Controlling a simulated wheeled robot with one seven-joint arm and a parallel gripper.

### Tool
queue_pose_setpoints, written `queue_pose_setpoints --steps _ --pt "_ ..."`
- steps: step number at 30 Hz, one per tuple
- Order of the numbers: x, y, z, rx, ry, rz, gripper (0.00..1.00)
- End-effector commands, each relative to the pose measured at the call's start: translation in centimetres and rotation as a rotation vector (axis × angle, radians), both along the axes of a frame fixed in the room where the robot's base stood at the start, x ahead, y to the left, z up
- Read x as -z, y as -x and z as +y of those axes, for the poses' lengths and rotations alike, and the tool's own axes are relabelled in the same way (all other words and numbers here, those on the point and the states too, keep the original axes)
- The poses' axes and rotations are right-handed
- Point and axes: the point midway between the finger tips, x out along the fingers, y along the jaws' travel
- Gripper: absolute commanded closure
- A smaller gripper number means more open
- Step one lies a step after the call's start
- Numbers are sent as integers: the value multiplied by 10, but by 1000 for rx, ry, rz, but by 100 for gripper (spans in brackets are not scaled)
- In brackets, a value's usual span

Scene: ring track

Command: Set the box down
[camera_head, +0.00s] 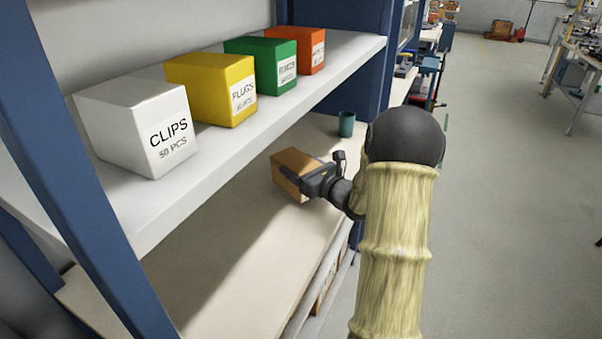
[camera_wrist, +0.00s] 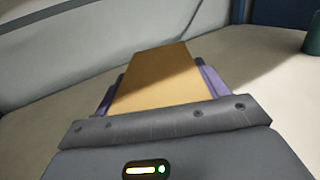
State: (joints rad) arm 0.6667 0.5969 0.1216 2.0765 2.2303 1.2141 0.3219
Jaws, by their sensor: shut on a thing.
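A tan-orange box (camera_head: 290,167) is over the lower wooden surface (camera_head: 215,285), under the white shelf. My gripper (camera_head: 314,180) is shut on the box from its right side. In the wrist view the box (camera_wrist: 155,78) lies between the two purple-grey fingers of my gripper (camera_wrist: 157,88), one along each side. I cannot tell whether the underside of the box touches the surface or is a little above it.
A white shelf (camera_head: 240,119) above holds a white CLIPS box (camera_head: 140,125), a yellow PLUGS box (camera_head: 210,88), a green box (camera_head: 262,64) and an orange box (camera_head: 300,49). A dark green cup (camera_head: 346,124) stands behind the held box. The near wooden surface is clear.

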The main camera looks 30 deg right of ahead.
Motion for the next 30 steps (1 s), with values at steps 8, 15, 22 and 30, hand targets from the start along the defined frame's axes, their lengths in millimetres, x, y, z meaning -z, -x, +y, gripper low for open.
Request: queue_pose_setpoints --steps 8,15,22,30 --pt "17 0 0 1 0 -3 64" --pt "21 0 0 1 0 -2 64" --pt "21 0 0 1 0 1 6" --pt "18 0 0 1 0 1 6"
